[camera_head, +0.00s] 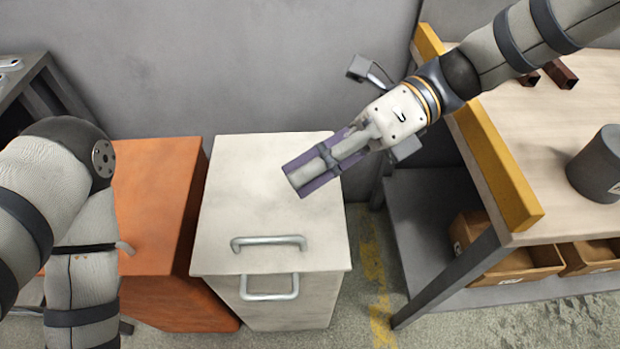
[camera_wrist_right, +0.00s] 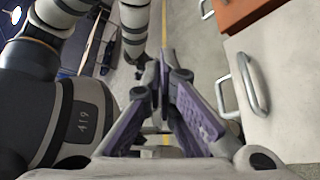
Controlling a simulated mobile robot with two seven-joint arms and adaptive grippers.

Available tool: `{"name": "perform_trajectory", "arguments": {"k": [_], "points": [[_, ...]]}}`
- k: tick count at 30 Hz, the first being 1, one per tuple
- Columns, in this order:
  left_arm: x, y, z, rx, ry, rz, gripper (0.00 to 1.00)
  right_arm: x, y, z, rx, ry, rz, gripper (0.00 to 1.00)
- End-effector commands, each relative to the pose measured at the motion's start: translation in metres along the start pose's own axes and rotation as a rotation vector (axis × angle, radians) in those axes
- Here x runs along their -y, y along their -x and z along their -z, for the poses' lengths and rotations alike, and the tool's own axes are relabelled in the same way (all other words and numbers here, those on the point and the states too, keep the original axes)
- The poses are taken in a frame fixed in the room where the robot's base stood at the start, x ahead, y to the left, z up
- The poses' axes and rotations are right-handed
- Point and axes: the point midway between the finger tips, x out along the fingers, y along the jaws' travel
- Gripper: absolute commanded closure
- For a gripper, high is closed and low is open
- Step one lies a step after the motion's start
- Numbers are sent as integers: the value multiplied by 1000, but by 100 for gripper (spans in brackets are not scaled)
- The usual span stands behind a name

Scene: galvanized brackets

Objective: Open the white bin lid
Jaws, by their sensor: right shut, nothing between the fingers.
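The white bin (camera_head: 285,312) stands on the floor, with its flat lid (camera_head: 240,180) lying closed on top. A metal lid handle (camera_head: 268,243) sits near the lid's front edge, and a second handle (camera_head: 268,295) is on the bin's front. My right gripper (camera_head: 297,180) is shut and empty, its purple fingers over the rear part of the lid in the head view, behind the handle. In the right wrist view, the fingertips (camera_wrist_right: 163,72) meet, with the lid handle (camera_wrist_right: 250,85) to their right, apart from them. My left arm shows at the left, but its gripper is out of view.
An orange bin (camera_head: 160,190) stands close on the left of the white bin. A workbench (camera_head: 555,110) with a yellow edge, a grey cylinder (camera_head: 598,165) and cardboard boxes (camera_head: 515,262) is at the right. A narrow floor strip separates bench and white bin.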

Motion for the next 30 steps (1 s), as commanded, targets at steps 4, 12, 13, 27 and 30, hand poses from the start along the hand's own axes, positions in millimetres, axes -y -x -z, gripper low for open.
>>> {"name": "perform_trajectory", "arguments": {"k": [4, 12, 13, 27, 30], "points": [[0, 0, 0, -1, -1, 0, 69, -2, 4, -7, 0, -19, -12, 100], [0, 0, 1, -1, -1, 0, 69, -6, 14, -23, 0, -61, -36, 100], [0, 0, 1, 0, -1, 0, 69, -6, 15, -25, 0, -65, -39, 100], [1, -2, 0, 5, -2, 1, 69, -11, 33, -56, 0, -150, -90, 100], [1, -3, 0, 7, -2, 1, 69, -12, 37, -62, 0, -169, -101, 100]]}}
